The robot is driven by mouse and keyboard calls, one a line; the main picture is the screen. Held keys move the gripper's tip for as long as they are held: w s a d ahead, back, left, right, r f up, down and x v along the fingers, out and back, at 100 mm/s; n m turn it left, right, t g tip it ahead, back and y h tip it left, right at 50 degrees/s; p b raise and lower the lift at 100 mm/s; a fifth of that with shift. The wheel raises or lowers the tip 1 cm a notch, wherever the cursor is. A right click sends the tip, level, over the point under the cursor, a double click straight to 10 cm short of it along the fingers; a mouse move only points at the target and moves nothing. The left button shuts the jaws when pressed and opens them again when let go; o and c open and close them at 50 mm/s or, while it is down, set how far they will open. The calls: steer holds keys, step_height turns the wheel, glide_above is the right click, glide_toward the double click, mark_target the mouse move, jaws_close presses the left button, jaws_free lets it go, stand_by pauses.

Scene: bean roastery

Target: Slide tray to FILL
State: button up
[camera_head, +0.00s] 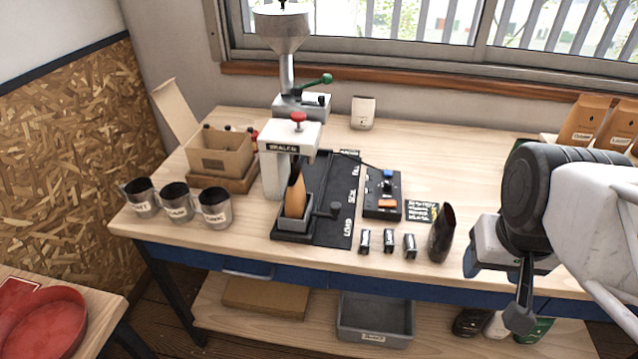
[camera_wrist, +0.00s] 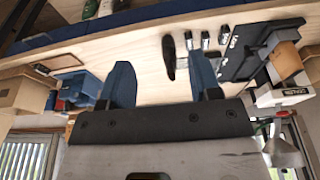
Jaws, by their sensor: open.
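The grey tray (camera_head: 292,224) sits at the front end of the black rail board (camera_head: 341,215), level with the LOAD label. An upright brown bag (camera_head: 296,196) stands in it. A dark knobbed handle (camera_head: 334,209) sticks out on its right. The SEAL label is further back; the marking behind it is partly hidden. My gripper (camera_head: 521,312) is at the right, over the table's front edge, well apart from the tray. In the wrist view my gripper (camera_wrist: 164,84) shows two spread blue fingers with nothing between them. The bag (camera_wrist: 284,60) appears at that view's right.
The sealer (camera_head: 291,140) and hopper (camera_head: 282,25) stand beside and behind the tray. Three mugs (camera_head: 178,202) and a cardboard box (camera_head: 220,152) are left.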

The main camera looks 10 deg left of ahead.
steer(key=w+a+n, duration=0.3)
steer(key=w+a, duration=0.2)
steer(key=w, duration=0.5)
steer(key=n+g, duration=0.3)
steer(key=n, duration=0.3)
glide_above(336, 205)
steer(key=f, duration=1.1)
steer(key=shift+s+d+f, duration=0.1)
steer(key=shift+s+d, duration=0.1)
steer(key=shift+d, duration=0.1)
steer(key=shift+w+a+f, duration=0.2)
steer(key=shift+a+f, duration=0.05)
steer(key=shift+a, duration=0.1)
steer(key=shift+f, duration=3.9)
jaws_close()
